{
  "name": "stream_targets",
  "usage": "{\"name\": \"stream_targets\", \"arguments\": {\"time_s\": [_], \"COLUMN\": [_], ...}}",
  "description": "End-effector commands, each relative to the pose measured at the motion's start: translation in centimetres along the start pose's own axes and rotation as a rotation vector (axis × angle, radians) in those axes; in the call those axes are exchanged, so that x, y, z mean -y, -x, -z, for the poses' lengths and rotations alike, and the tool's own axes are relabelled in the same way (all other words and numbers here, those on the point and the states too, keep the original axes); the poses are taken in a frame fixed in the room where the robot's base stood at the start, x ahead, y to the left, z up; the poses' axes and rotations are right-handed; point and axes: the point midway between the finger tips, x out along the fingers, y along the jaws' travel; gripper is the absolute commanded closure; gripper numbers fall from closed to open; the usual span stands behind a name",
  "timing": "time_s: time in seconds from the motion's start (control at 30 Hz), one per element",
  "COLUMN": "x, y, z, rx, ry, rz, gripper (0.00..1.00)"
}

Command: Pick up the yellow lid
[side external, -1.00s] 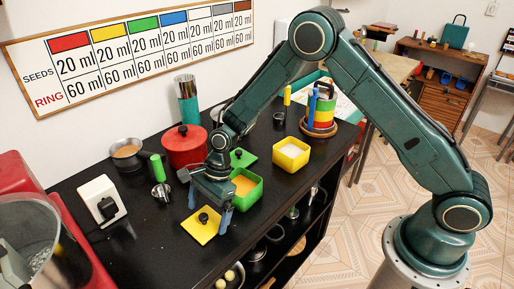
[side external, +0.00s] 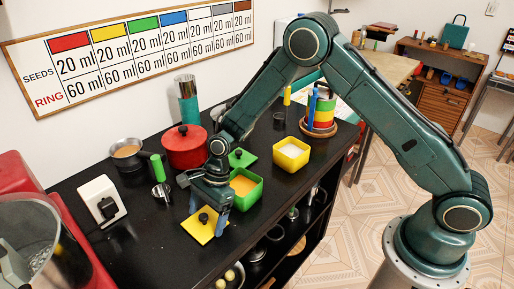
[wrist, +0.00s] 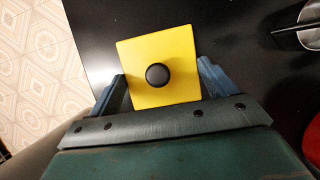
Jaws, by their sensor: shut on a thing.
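The yellow lid (side external: 200,232) is a flat square plate with a round black knob, lying at the counter's near edge in the side view. My gripper (side external: 207,211) is directly over it, pointing down, with its blue fingers at the lid's two sides. In the wrist view, the lid (wrist: 180,60) sits between the two fingers of my gripper (wrist: 160,77), which is shut on it. The lid looks flat and at counter level; whether any gap lies under it cannot be told.
A green box (side external: 248,197) with orange contents stands just right of my gripper, with a green lid (side external: 238,155) behind it. A yellow box (side external: 291,155), a red pot (side external: 183,152) and a white switch block (side external: 101,200) stand around.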

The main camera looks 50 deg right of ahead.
Motion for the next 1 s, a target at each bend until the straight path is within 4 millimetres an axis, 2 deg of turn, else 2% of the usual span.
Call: {"name": "stream_targets", "arguments": {"time_s": [0.27, 0.47, 0.67, 1.0], "x": [0.0, 0.1, 0.1, 0.1], "y": [0.2, 1.3, 3.8, 10.4], "z": [-0.1, -0.6, -1.6, -4.3], "rx": [0.0, 0.001, 0.002, 0.002], "ry": [0.0, 0.001, 0.002, 0.002], "rz": [0.001, 0.002, 0.004, 0.005], "gripper": [0.38, 0.38, 0.38, 0.38]}}
